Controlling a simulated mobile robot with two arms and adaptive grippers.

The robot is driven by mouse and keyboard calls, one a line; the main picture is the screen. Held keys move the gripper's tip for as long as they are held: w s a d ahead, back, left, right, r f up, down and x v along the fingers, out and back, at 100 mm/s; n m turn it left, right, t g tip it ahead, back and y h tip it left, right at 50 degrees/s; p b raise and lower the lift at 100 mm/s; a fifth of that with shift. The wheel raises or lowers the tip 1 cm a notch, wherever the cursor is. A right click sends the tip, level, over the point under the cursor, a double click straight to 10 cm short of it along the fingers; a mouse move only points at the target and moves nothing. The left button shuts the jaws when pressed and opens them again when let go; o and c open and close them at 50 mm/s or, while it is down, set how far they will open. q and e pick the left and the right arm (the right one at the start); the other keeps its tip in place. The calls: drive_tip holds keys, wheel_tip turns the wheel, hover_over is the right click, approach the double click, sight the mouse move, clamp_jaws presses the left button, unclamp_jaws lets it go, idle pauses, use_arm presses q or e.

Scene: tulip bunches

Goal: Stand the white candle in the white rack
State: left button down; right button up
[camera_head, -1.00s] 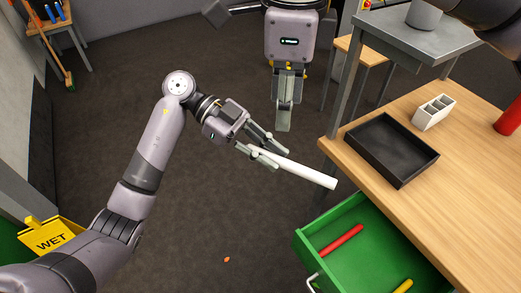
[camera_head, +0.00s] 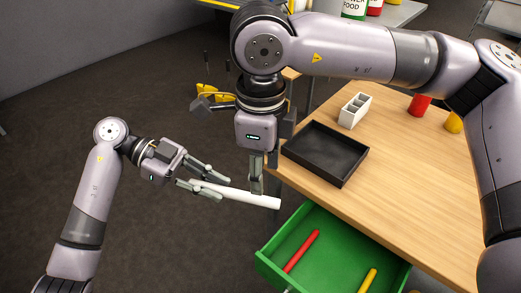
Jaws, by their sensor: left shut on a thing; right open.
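The white candle (camera_head: 240,194) is a long plain white stick, held nearly level, its free end pointing right. My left gripper (camera_head: 220,189) is shut on it towards its left end, over the open floor left of the table. My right gripper (camera_head: 257,187) points down at the candle near its free end. It is open, and its fingertips overlap the candle in the picture; I cannot tell whether they touch it. The white rack (camera_head: 355,110) stands on the wooden table behind the black tray, with open compartments on top. It looks empty.
A black tray (camera_head: 341,181) lies on the wooden table (camera_head: 420,190) in front of the rack. The open green drawer (camera_head: 335,258) below holds a red candle (camera_head: 301,251) and a yellow one (camera_head: 367,281). A red cylinder (camera_head: 420,104) and a yellow one (camera_head: 454,122) stand at the right.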

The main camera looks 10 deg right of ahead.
sight(262, 197)
use_arm(q)
drive_tip(key=shift+d, duration=0.1)
use_arm(e)
wheel_tip(262, 197, down, 8)
drive_tip(key=shift+w+d+r, duration=0.1)
drive_tip(key=shift+d+r, duration=0.05)
drive_tip(key=shift+r, duration=0.1)
clamp_jaws()
use_arm(q)
drive_tip(key=c, duration=1.4)
unclamp_jaws()
